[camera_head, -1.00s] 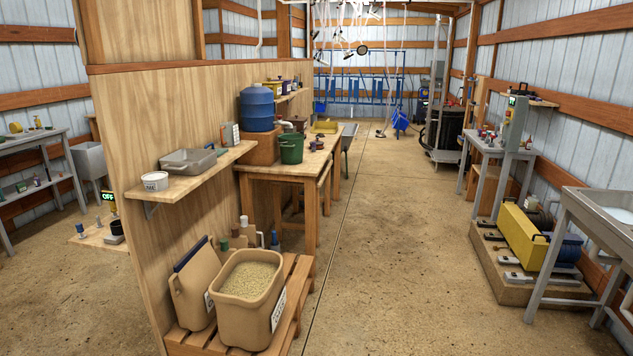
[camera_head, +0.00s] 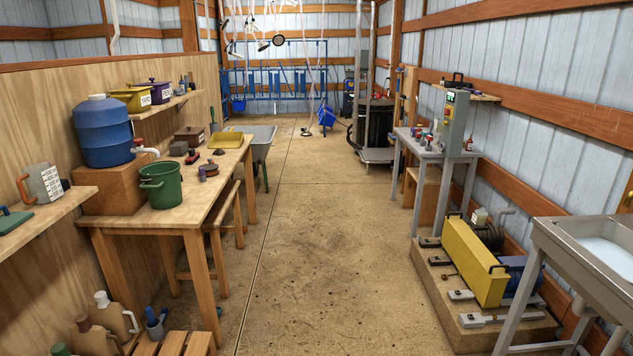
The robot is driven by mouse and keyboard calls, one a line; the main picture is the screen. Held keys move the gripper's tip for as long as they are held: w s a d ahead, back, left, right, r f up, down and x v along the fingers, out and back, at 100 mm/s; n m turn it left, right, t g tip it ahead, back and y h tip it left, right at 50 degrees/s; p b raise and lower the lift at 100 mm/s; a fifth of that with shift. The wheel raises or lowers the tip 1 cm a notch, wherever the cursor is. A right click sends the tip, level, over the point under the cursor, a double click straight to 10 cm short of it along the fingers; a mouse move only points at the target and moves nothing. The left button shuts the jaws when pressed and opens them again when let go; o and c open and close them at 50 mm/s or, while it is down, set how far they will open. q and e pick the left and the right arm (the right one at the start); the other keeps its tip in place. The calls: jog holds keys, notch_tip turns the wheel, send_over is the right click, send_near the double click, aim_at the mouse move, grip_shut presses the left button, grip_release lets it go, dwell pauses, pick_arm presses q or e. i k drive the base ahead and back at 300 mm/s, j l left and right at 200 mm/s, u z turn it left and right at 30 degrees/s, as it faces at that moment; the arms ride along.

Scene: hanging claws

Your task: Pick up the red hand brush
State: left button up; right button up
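I cannot clearly make out a red hand brush in the head view. Several small items lie on the wooden workbench (camera_head: 225,185), among them a dark reddish one (camera_head: 208,170) beside the green bucket (camera_head: 161,186). They are too small to name surely. Small red and grey items also stand on the grey metal table (camera_head: 428,154) at the right. Neither of my grippers is in view.
A clear concrete aisle (camera_head: 320,220) runs down the middle. A wooden stool (camera_head: 222,232) stands by the workbench. On the right are a platform with a yellow machine (camera_head: 473,262) and a metal sink (camera_head: 590,225). A blue rack (camera_head: 280,82) stands at the back.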

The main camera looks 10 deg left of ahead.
aim_at(193, 156)
jog(key=i, duration=2.65)
jog(key=i+l+u, duration=0.1)
jog(key=i+u, duration=0.25)
jog(key=i, duration=0.2)
jog(key=i+l+u, duration=0.35)
jog(key=i, duration=0.2)
jog(key=i+l+u, duration=0.35)
jog(key=i, duration=0.2)
